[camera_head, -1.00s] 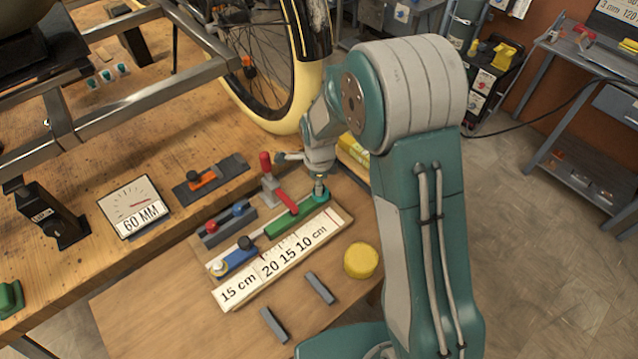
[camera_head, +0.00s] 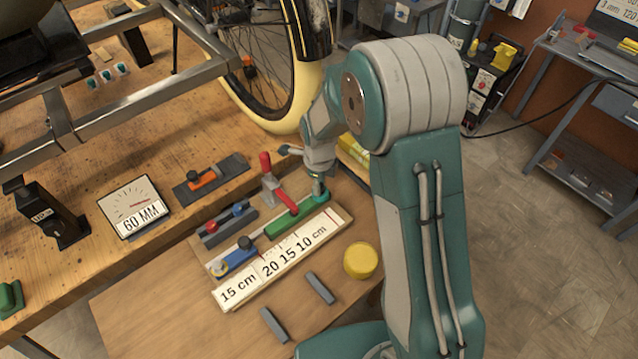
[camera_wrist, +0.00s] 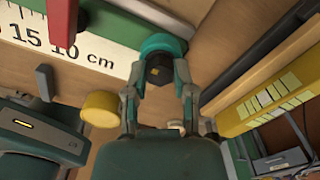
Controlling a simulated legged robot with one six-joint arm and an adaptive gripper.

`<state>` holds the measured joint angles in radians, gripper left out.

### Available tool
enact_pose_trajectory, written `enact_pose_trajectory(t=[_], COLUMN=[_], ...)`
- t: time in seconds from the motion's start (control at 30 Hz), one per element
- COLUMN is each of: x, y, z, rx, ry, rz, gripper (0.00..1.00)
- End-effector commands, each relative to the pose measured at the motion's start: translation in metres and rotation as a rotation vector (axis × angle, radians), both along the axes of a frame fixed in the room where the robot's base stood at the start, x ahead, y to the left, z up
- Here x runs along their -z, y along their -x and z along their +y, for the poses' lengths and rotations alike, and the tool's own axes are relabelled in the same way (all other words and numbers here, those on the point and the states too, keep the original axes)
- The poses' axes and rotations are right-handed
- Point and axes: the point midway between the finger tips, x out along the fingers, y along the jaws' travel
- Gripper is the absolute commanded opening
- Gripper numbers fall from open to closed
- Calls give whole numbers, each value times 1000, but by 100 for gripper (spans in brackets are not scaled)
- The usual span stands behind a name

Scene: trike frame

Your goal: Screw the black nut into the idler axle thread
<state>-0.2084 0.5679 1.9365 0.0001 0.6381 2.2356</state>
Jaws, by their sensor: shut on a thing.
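The black nut (camera_wrist: 158,67) shows in the wrist view as a dark faceted piece between my fingertips. My gripper (camera_wrist: 158,82) is shut on it, one finger on each side. The nut is at a round teal end piece (camera_wrist: 166,44) of the fixture. In the head view my gripper (camera_head: 319,187) points down over the right end of the green bar (camera_head: 284,224). The idler axle thread cannot be made out. The nut is hidden in the head view, and I cannot tell how far it sits on any thread.
A red toggle clamp (camera_head: 284,198) stands close to the left of my gripper. A ruler board (camera_head: 270,268) runs along the fixture's front, with a yellow round piece (camera_head: 361,260) beside it. The bicycle wheel (camera_head: 302,105) is behind.

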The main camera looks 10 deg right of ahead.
Motion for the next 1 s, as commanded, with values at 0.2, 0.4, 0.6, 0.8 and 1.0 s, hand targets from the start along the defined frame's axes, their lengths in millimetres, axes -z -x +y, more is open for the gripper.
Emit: enact_pose_trajectory(t=[0.2,0.4,0.6,0.8,1.0], x=[-1,-1,-1,-1,0], y=[-3,-2,-1,0,0], z=[1,0,0,0,0], rx=[-2,-3,-64,-155,-170], ry=[-3,-1,-1,0,-1], rz=[-10,-5,-3,-2,-1], gripper=[52,52,52,52,52])
